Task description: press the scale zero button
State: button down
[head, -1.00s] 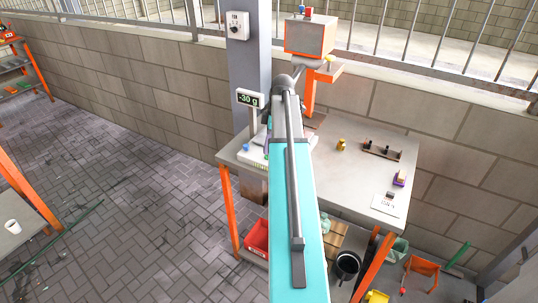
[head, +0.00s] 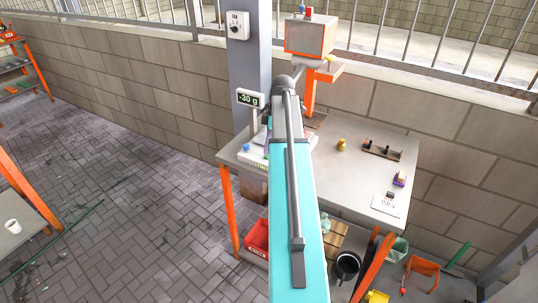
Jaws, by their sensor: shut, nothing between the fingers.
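The scale's display (head: 249,98) stands on a thin post at the left part of the workbench (head: 370,205) and reads -30 g. The pale scale body (head: 257,160) lies below it on the bench top, partly covered by my arm. A small blue spot (head: 246,147) shows at its left; I cannot tell whether it is the zero button. My turquoise and grey arm reaches over the bench towards the scale. My gripper is hidden behind the arm, so its contact with the scale cannot be seen.
A yellow object (head: 341,144), a dark peg rack (head: 383,150) and a white card (head: 389,203) lie on the bench's right part. An orange box (head: 310,35) stands above the bench at the back. A grey pillar (head: 250,65) rises behind the display. A red bin (head: 257,238) sits below.

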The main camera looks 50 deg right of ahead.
jog(key=shift+f, duration=0.6)
jog(key=shift+r, duration=0.15)
jog(key=shift+r+p, duration=1.15)
jog(key=shift+r, duration=0.8)
